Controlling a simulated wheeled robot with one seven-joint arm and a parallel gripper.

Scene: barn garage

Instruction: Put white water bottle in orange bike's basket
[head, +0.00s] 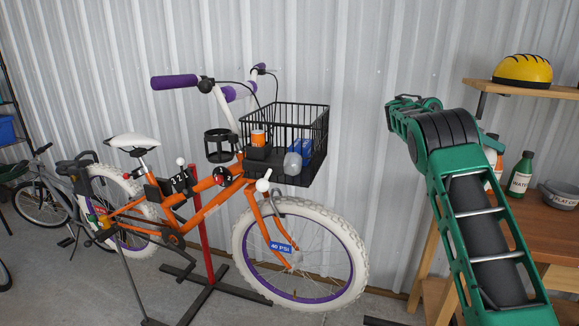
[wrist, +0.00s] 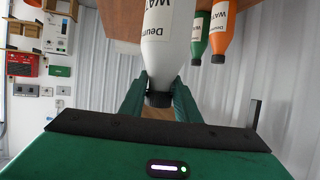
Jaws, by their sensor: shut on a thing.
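The white water bottle (wrist: 168,42) has a black cap and dark lettering. In the wrist view it appears cap-down, and its base runs out of the top of the picture. My gripper (wrist: 158,97) is shut on it at the cap and neck. I cannot tell whether the base touches the wooden surface. The basket holds an orange can, a blue box and a pale translucent bottle.
A green bottle (head: 521,174) and a grey bowl (head: 560,194) stand on the wooden workbench (head: 561,245) at right. An orange bottle (wrist: 222,30) also shows in the wrist view. A yellow helmet (head: 523,70) sits on a shelf. Open floor lies between bike and bench.

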